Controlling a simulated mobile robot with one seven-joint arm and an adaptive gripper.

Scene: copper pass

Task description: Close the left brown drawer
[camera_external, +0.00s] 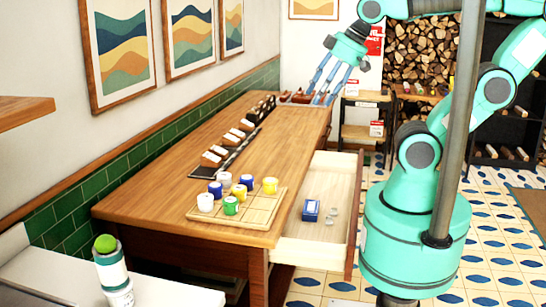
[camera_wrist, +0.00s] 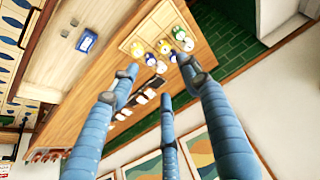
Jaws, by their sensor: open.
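The left brown drawer (camera_external: 342,180) is pulled well out of the wooden counter's right side, at its near end.
The counter (camera_external: 200,165) carries a wooden tray (camera_external: 258,215) with several coloured cups near the drawer, and a row of small holders along the wall. A grey post (camera_external: 462,120) stands at the right. Patterned tiled floor lies right of the drawer.

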